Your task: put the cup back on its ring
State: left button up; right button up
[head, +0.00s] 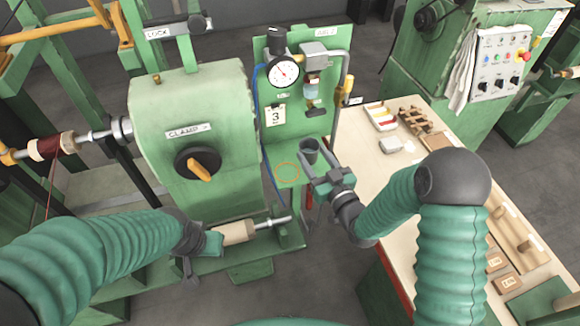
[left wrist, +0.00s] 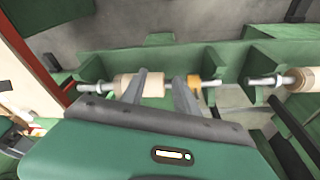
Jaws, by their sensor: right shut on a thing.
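A dark grey cup (head: 310,151) is at the tip of my right gripper (head: 315,168), which is shut on it. The cup looks upright, just right of and behind the orange ring (head: 287,172) drawn on the green shelf (head: 290,184). The ring is empty. I cannot tell how high the cup is above the shelf. My left gripper (head: 216,241) is by a pale wooden roll on a shaft (head: 234,232). In the left wrist view its two fingers (left wrist: 163,88) stand apart, with the roll (left wrist: 152,86) behind them.
A green panel with a pressure gauge (head: 283,73) and a bent pipe (head: 345,75) rises behind the shelf. The green clamp housing (head: 190,110) stands to the left. A bench (head: 360,135) with trays and wooden pieces is to the right.

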jog(key=a, duration=0.4)
jog(key=a+f, duration=0.1)
jog(key=a, duration=0.1)
jog(key=shift+s+a+p, duration=0.2)
jog(key=shift+s+p, duration=0.1)
jog(key=shift+p, duration=0.1)
notch_tip(320, 180, down, 4)
jog(key=shift+s+r, duration=0.1)
jog(key=shift+r, duration=0.15)
jog(key=o, duration=1.1)
jog(key=shift+f, duration=0.1)
jog(key=o, duration=0.4)
jog(key=shift+o, duration=0.2)
jog(key=shift+s+d, duration=0.1)
